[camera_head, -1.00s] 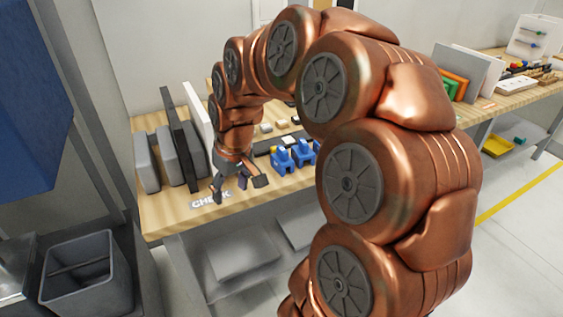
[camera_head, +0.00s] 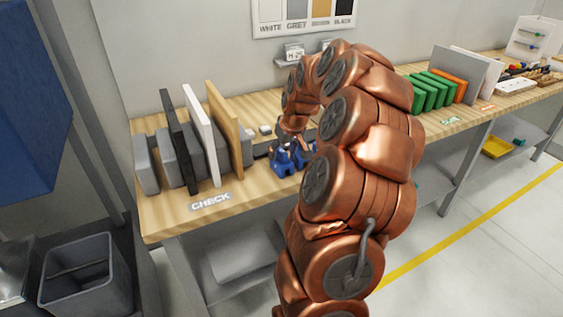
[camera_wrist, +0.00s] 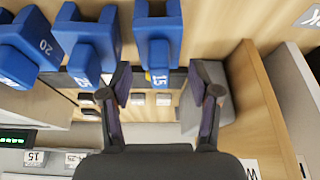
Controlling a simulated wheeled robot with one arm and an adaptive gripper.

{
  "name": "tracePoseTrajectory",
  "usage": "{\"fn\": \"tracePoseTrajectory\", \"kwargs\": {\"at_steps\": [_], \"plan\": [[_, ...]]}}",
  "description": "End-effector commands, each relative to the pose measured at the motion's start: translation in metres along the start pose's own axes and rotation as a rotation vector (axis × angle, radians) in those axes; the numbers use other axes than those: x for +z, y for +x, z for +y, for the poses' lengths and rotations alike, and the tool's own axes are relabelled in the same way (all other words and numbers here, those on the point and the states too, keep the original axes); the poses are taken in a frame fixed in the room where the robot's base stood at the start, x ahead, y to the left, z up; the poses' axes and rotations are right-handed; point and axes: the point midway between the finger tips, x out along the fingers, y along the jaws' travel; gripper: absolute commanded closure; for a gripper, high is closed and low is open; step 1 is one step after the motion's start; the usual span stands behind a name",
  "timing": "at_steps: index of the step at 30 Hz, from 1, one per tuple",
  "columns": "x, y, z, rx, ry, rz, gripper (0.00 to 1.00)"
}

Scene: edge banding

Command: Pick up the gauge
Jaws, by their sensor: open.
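Several blue gauges stand in a row; in the wrist view one marked 15 (camera_wrist: 158,30) is at the top, ahead of the gap between my fingers. Two more blue gauges are to its left, one marked 20 (camera_wrist: 30,48) and one (camera_wrist: 88,45) whose number is hard to read. My gripper (camera_wrist: 160,78) is open, with a finger on either side of the gap and nothing held. In the head view the blue gauges (camera_head: 286,160) are on the bench just below my gripper, partly hidden by my arm.
Black, white and wood panels (camera_head: 224,120) stand upright with grey blocks left of the gauges, above a CHECK label (camera_head: 210,201) on the bench. Small pieces (camera_wrist: 139,99) lie beyond the gauges. Green blocks (camera_head: 432,92) stand to the right.

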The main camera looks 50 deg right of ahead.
Motion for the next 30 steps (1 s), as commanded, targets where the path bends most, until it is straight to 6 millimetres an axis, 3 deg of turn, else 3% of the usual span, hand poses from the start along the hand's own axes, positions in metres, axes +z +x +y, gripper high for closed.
{"fn": "tracePoseTrajectory", "kwargs": {"at_steps": [8, 16, 25, 30], "plan": [[0.002, 0.017, 0.001, 0.0, 0.001, -0.002, 0.38], [0.004, 0.048, 0.001, 0.0, 0.001, -0.002, 0.38], [0.004, 0.052, 0.001, 0.0, 0.001, 0.0, 0.38], [0.004, 0.052, 0.001, 0.0, 0.001, 0.0, 0.56]]}}
